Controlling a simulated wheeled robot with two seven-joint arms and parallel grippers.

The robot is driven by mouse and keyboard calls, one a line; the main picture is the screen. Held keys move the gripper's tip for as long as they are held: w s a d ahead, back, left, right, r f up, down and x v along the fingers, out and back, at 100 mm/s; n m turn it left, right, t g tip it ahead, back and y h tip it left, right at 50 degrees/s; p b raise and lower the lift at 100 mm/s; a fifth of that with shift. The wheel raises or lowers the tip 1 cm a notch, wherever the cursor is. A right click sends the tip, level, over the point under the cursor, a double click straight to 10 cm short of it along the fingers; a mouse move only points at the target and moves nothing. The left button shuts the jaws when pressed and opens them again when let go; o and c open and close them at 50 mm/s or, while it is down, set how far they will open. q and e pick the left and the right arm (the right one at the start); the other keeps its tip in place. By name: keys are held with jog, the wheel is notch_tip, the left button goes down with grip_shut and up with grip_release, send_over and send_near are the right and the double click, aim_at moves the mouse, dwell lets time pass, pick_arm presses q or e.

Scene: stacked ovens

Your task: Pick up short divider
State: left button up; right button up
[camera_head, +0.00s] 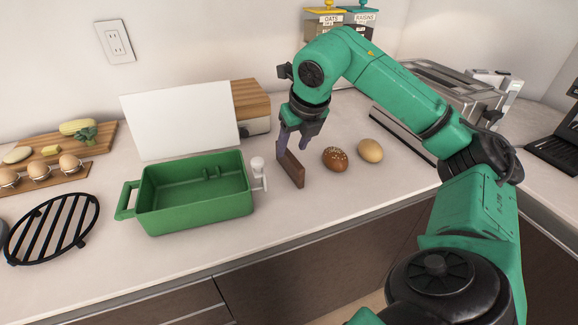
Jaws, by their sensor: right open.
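A short brown divider (291,168) stands on its edge on the white counter, to the right of the green tray. My right gripper (293,142) comes down from above at the divider's upper far end. Its two purple fingers are apart, one by the divider's left side and one to its right. I cannot tell whether they touch it. My left gripper is out of view.
A green tray (195,221) with a small white knobbed piece (258,173) at its side is on the left. A dark bun (335,158) and a pale bun (370,150) lie close right of the divider. A white panel (180,122) stands behind the tray. A black rack (50,228) lies far left.

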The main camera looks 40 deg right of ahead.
aim_at(290, 154)
jog(key=x, duration=0.4)
jog(key=shift+a+f, duration=0.1)
jog(key=shift+f, duration=0.2)
jog(key=shift+f, duration=0.2)
grip_shut()
